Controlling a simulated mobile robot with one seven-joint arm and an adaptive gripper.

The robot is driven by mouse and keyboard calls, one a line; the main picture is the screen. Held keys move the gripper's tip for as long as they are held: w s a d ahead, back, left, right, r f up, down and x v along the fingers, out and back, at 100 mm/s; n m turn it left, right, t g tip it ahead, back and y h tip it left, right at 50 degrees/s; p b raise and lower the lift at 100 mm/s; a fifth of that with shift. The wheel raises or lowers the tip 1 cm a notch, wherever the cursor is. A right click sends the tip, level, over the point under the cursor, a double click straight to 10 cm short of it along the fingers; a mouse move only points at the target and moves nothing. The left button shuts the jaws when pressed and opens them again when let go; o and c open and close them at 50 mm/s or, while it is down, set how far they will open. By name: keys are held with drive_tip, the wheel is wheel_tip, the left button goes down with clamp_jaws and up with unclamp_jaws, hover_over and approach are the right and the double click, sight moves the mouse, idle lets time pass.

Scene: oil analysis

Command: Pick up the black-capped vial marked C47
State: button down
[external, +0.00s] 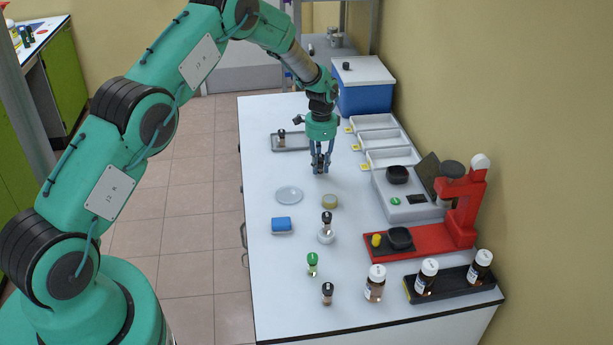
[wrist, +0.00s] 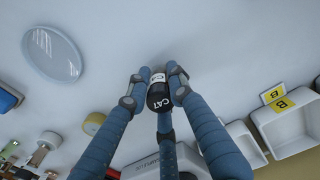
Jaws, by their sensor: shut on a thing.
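My gripper (external: 319,165) points down over the middle of the white table. Its blue fingers (wrist: 152,88) are closed around a small black-capped vial (wrist: 158,98). White marks on the cap look like C47 or CAT; I cannot tell which. A pale label shows just beyond the cap. In the external view the fingers mostly hide this vial, and I cannot tell whether it touches the table. Other dark-capped vials stand on a grey tray (external: 291,147), on a round white base (external: 326,238) and at the front (external: 327,294). A green-capped vial (external: 312,265) stands near the front one.
A clear round dish (external: 289,195), a yellowish disc (external: 330,201) and a blue block (external: 281,225) lie in front of my gripper. White bins (external: 389,159), a grey instrument (external: 405,208) and a red stand (external: 430,240) line the right. Large brown bottles (external: 375,285) stand at front right.

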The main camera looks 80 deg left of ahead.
sight(320, 156)
drive_tip(key=shift+r, duration=1.8)
drive_tip(key=s+d, duration=0.6)
drive_tip(key=s+d+r+b, duration=0.1)
drive_tip(key=s+d, duration=0.2)
drive_tip(key=d, duration=0.1)
drive_tip(key=shift+s+d+r, duration=0.1)
drive_tip(key=shift+s, duration=0.2)
drive_tip(key=shift+s+d, duration=0.7)
drive_tip(key=shift+d, duration=0.05)
drive_tip(key=shift+s+d, duration=0.1)
